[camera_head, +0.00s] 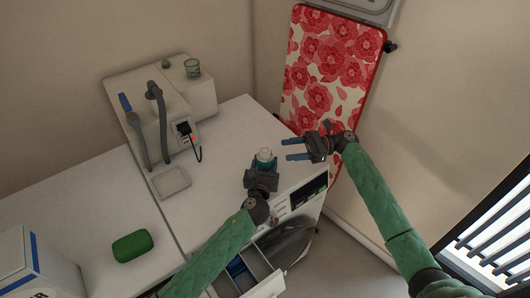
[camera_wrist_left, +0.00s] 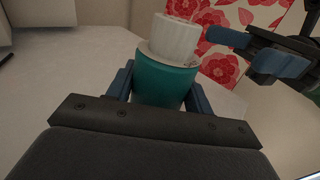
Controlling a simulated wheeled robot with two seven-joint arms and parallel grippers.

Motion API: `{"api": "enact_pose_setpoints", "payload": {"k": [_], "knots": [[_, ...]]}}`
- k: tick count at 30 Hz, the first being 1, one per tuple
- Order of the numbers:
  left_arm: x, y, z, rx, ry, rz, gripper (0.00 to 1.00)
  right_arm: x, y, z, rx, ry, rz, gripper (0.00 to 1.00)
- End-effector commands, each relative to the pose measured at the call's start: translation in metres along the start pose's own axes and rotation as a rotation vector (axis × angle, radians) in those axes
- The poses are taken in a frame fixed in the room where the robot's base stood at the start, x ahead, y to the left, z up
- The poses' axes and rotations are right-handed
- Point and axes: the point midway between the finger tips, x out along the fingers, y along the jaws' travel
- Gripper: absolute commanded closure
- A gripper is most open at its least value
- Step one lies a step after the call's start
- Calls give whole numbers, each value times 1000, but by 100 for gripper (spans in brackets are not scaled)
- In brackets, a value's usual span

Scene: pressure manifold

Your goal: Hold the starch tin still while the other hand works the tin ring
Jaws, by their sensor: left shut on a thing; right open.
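The starch tin (camera_head: 264,164) is a small teal can with a white top, upright near the right end of the white worktop. My left gripper (camera_head: 263,170) is shut on its sides. In the left wrist view the teal body (camera_wrist_left: 165,84) sits between the two blue fingers. The tin ring (camera_wrist_left: 166,60) appears as a pale flange below the ribbed white cap (camera_wrist_left: 175,36). My right gripper (camera_head: 293,149) is open and empty, to the right of the tin, with its fingers pointing toward it. It also shows at the upper right of the left wrist view (camera_wrist_left: 255,50).
A shallow tray (camera_head: 170,181) and a green bundle (camera_head: 132,246) lie on the worktop. A floral ironing board (camera_head: 325,70) leans behind. An open drawer (camera_head: 262,284) juts out in front.

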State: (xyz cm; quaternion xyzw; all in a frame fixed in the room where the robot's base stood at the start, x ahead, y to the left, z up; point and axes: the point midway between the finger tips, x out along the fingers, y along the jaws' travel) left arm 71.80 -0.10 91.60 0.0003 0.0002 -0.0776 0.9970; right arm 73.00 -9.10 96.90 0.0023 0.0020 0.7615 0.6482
Motion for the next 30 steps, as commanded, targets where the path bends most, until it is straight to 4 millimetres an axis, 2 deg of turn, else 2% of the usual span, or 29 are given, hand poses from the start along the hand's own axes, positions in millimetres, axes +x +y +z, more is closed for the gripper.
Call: {"api": "enact_pose_setpoints", "payload": {"k": [9, 15, 21, 29, 30], "knots": [[0, 0, -1, 0, 1, 0, 73, 56, 0, 0, 0, -2, 0, 46], [0, 0, -1, 0, 1, 0, 73, 81, 0, 0, 1, -1, -1, 46], [0, 0, -1, 0, 1, 0, 73, 91, 0, 0, 1, 1, -2, 46], [0, 0, -1, 0, 1, 0, 73, 92, 0, 0, 1, 1, -2, 46], [0, 0, -1, 0, 1, 0, 73, 92, 0, 0, 1, 1, -2, 52]]}}
